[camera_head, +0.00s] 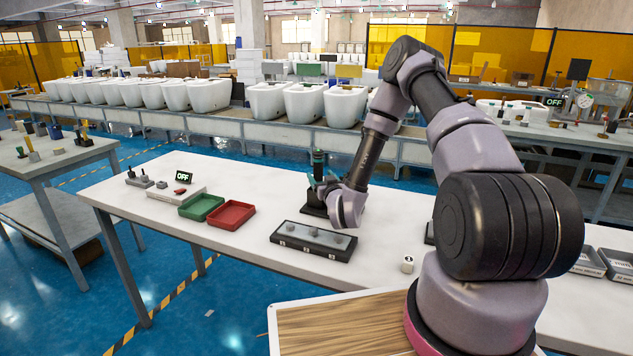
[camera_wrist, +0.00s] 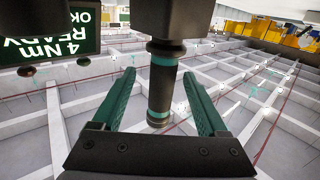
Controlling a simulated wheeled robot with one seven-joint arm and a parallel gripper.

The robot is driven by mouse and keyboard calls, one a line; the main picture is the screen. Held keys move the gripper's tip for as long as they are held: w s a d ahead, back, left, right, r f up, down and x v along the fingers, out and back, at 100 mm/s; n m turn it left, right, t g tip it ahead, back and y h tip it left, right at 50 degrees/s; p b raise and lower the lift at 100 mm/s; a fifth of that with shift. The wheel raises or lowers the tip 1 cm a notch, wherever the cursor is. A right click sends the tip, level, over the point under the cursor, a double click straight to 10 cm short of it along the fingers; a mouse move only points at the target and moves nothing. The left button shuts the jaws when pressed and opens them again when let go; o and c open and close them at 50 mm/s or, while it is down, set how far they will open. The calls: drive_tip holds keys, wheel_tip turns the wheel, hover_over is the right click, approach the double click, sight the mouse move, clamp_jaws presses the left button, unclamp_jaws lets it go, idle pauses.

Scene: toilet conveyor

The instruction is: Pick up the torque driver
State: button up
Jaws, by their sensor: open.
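The torque driver (camera_head: 318,163) is a dark cylinder with a teal band, standing upright in a black stand (camera_head: 313,210) on the white table. In the wrist view the driver (camera_wrist: 162,88) appears in the middle, running down from a dark block. My gripper (camera_head: 325,183) is beside the driver in the head view. In the wrist view its two teal fingers (camera_wrist: 158,76) are open, one on each side of the driver, with gaps showing on both sides. I cannot tell exactly how far between the fingers the driver reaches. The stand is partly hidden by my gripper.
A display (camera_wrist: 50,42) reading "4 Nm READY OK" hangs upside down in the wrist view. On the table are a black tray (camera_head: 284,243) with small grey parts, a red bin (camera_head: 231,215), a green bin (camera_head: 201,207) and a white cube (camera_head: 407,264). The table's front left is clear.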

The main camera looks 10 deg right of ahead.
sight(315, 170)
drive_tip(key=w, duration=0.3)
drive_tip(key=w+a, duration=0.1)
drive_tip(key=w, duration=0.1)
drive_tip(key=shift+w, duration=0.25)
clamp_jaws()
